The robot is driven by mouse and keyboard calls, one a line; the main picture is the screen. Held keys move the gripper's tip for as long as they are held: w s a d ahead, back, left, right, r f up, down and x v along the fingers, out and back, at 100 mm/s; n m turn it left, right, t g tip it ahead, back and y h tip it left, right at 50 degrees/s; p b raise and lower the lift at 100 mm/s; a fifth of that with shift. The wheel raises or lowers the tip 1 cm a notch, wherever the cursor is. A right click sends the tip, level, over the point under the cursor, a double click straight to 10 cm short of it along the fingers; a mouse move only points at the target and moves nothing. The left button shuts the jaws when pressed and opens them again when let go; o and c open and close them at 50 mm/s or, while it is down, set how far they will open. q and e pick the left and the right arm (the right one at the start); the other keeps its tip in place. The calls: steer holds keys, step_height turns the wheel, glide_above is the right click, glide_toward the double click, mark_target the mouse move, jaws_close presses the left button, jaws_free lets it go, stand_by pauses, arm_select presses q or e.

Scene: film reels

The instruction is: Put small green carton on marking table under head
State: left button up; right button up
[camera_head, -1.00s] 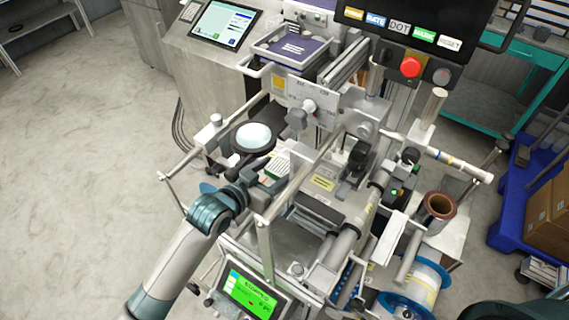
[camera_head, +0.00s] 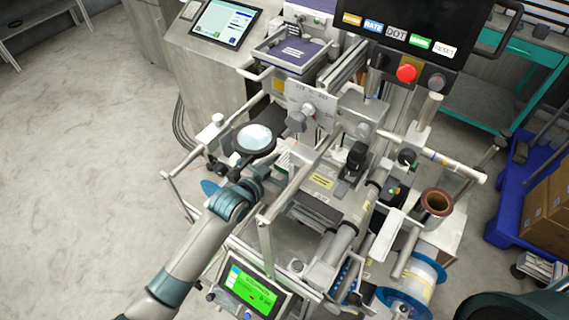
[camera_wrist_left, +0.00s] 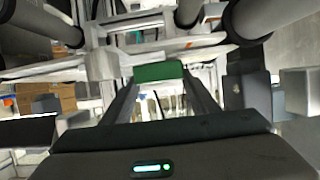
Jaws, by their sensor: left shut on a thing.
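The small green carton (camera_wrist_left: 158,71) shows its green face between the two fingers of my left gripper (camera_wrist_left: 160,84) in the left wrist view. The gripper is shut on it. In the head view my left gripper (camera_head: 268,170) is inside the machine's metal frame, just below and right of the round lens. The marking machine's body (camera_head: 320,181) lies right of the gripper. I cannot clearly tell its marking table from the parts around it. My right gripper is out of view.
A round magnifier (camera_head: 254,137) sits close above my left gripper. Metal rails (camera_head: 285,195) run close on the right of the wrist. A green-lit screen (camera_head: 252,296) stands below, and a red button (camera_head: 407,73) is at the upper right. The floor at left is clear.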

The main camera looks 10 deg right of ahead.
arm_select(q)
steer(key=shift+f, duration=0.2)
steer(key=shift+f, duration=0.1)
steer(key=o, duration=1.2)
steer(key=shift+c, duration=0.2)
steer(key=shift+r, duration=0.2)
steer(key=shift+s+a, duration=0.35)
steer(key=b+v, duration=0.2)
steer(key=v, duration=0.9)
